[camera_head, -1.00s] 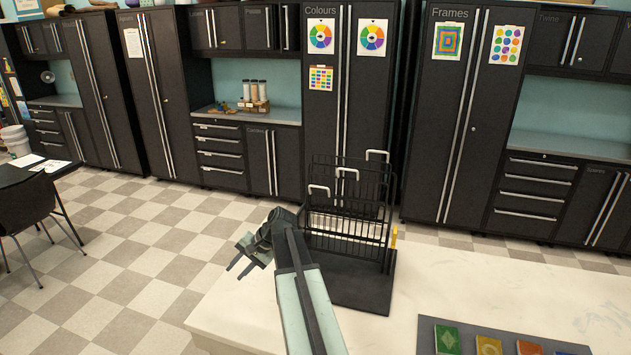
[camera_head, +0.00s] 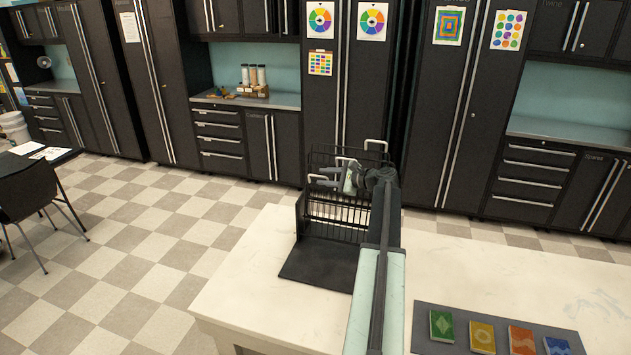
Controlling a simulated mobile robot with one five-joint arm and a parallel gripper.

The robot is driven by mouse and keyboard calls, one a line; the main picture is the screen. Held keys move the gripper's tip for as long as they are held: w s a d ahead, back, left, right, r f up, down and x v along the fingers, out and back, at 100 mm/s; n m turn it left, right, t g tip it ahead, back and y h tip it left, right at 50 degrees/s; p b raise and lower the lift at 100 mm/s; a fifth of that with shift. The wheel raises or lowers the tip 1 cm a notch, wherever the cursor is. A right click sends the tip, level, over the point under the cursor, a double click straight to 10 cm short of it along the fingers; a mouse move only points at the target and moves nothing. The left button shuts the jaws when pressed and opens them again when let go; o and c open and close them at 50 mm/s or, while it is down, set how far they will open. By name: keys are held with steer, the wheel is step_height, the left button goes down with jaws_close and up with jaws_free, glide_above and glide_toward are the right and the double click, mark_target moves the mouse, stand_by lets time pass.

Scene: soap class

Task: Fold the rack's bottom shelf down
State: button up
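The rack (camera_head: 336,212) is a black wire rack on the white counter, with a flat black base plate (camera_head: 318,266) in front of it. Its wire panels stand upright, one behind another, with pale handles at stepped heights. The lowest, left-most handle (camera_head: 318,180) is on the front panel; another handle (camera_head: 376,144) is at the upper right. My gripper (camera_head: 318,182) reaches in from the right, pointing left across the front of the rack near the lowest handle. Its fingers overlap the dark wires, so contact and finger gap are unclear. My arm hides the rack's right side.
A grey tray (camera_head: 405,345) with several coloured blocks lies on the counter at the front right. The white counter (camera_head: 245,285) is clear left of the base plate. Dark cabinets (camera_head: 463,120) stand behind the rack, across a checkered floor.

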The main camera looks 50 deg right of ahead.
mark_target(318, 176)
steer(key=x, duration=0.3)
steer(key=shift+w, duration=0.15)
jaws_close()
stand_by(1.1)
